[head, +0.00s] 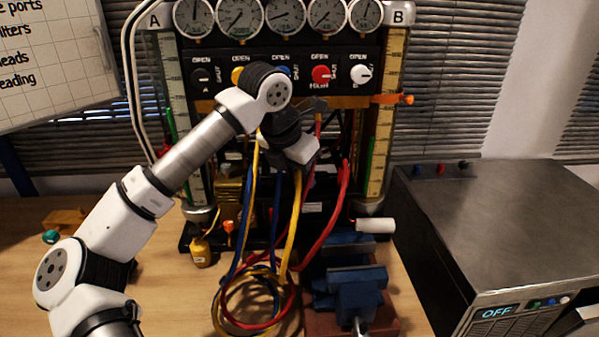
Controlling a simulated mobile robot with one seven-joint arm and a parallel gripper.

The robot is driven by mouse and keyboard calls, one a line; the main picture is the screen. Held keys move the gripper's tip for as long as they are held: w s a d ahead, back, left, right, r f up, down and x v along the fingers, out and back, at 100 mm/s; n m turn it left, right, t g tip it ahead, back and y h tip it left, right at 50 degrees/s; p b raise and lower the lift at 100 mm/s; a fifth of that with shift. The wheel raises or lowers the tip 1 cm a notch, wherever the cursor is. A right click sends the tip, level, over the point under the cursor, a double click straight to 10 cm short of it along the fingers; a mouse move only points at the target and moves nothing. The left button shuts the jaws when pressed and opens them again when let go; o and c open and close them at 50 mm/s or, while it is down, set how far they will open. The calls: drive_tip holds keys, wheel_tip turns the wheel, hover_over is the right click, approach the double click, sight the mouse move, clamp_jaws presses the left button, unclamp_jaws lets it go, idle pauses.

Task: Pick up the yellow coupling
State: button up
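My arm reaches from the lower left up to the gauge rig (285,60). My gripper (304,150) is in front of the rig's dark middle, below the row of knobs. Its fingers are not clearly visible, so I cannot tell whether it is open or shut, or holds anything. Yellow hoses (294,228) hang just below it, beside blue hoses (276,210) and red hoses (335,215). I cannot make out a yellow coupling for certain; it may be hidden behind my wrist or among the hoses.
The hoses coil on the wooden table. A blue vise (355,285) stands right of the coil, with a white cylinder (375,225) behind it. A grey box (500,230) fills the right side.

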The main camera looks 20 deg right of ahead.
clamp_jaws()
drive_tip(key=shift+r, duration=0.1)
idle(0.3)
